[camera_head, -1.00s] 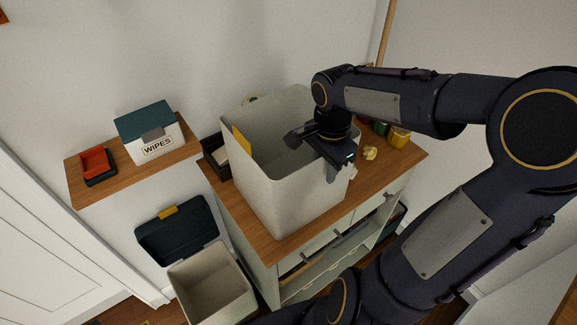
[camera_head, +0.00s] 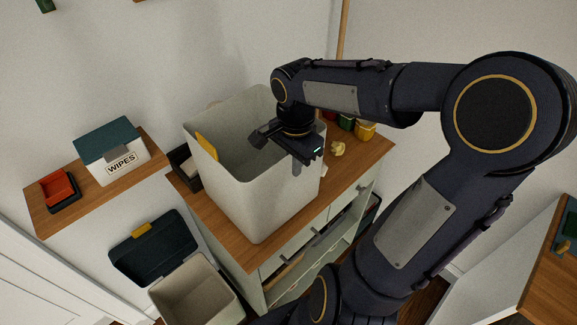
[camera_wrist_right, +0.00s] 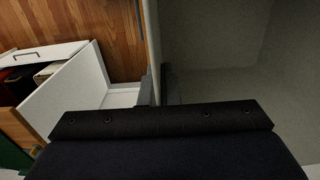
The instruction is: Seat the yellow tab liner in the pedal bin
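The liner, a tall pale grey open box with a yellow tab (camera_head: 207,146) on its left rim, stands upright on the wooden cabinet top; its front wall (camera_head: 258,205) faces me. The pedal bin (camera_head: 196,292) is on the floor at lower left, its dark lid (camera_head: 150,250) open and its pale inside showing. My right gripper (camera_head: 282,155) points down over the liner's right rim, one finger inside and one outside. In the right wrist view the liner wall (camera_wrist_right: 153,40) runs between the close-set fingers (camera_wrist_right: 158,88), which look shut on it. My left gripper is not in view.
A shelf (camera_head: 95,190) at left holds a wipes box (camera_head: 112,155) and a red-and-black item (camera_head: 58,190). Jars (camera_head: 362,130) and a crumpled yellow item (camera_head: 338,149) are behind the liner's right side. Another wooden surface (camera_head: 545,270) is at far right.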

